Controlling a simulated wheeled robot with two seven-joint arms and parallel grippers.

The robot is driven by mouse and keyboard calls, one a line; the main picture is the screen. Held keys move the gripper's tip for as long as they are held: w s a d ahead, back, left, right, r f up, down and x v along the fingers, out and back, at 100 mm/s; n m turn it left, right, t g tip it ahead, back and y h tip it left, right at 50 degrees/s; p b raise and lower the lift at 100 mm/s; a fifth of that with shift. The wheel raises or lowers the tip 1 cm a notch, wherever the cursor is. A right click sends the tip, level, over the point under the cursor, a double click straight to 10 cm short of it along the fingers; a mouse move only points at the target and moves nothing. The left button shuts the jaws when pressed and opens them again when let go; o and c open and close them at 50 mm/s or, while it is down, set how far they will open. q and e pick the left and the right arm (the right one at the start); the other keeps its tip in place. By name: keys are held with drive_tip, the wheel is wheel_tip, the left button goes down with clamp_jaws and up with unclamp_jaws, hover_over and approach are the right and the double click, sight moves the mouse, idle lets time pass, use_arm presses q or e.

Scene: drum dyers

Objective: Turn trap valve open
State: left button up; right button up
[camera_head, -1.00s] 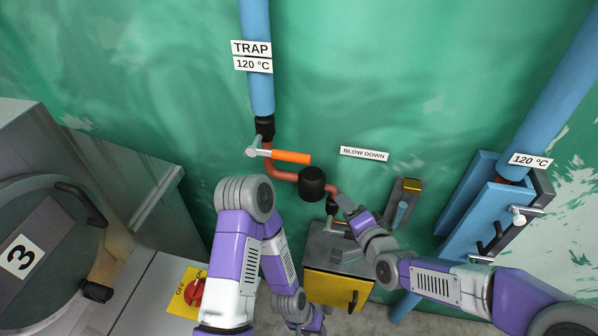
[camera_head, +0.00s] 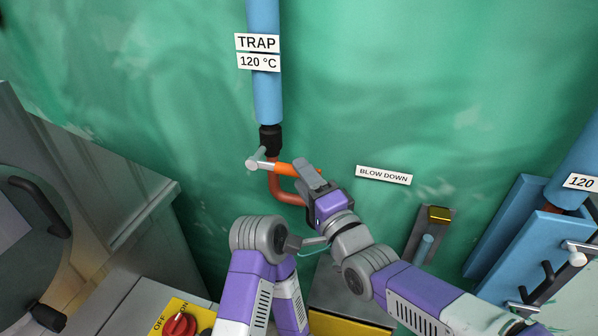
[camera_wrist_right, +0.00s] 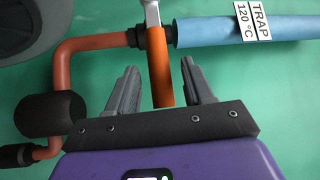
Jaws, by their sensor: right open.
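The trap valve has an orange-gripped lever (camera_head: 284,168) with a silver base, just below the black fitting (camera_head: 270,138) on the blue TRAP pipe (camera_head: 264,95). The lever lies crosswise to the pipe, pointing right. My right gripper (camera_head: 309,178) is at the lever's free end. In the right wrist view, the orange handle (camera_wrist_right: 159,65) reaches between the two spread fingers of my right gripper (camera_wrist_right: 162,88), with gaps on both sides. My left arm is folded at the lower middle; its gripper is not visible.
A red-brown pipe (camera_head: 285,195) bends below the valve, close to my right gripper. In the wrist view, a black cylinder (camera_wrist_right: 50,112) sits on this pipe. A BLOW DOWN label (camera_head: 384,175) is on the green wall. Blue panels stand at right; a grey cabinet (camera_head: 110,190) stands left.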

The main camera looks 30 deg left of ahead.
drive_tip(key=shift+x, duration=1.35)
drive_tip(key=shift+c, duration=0.2)
clamp_jaws()
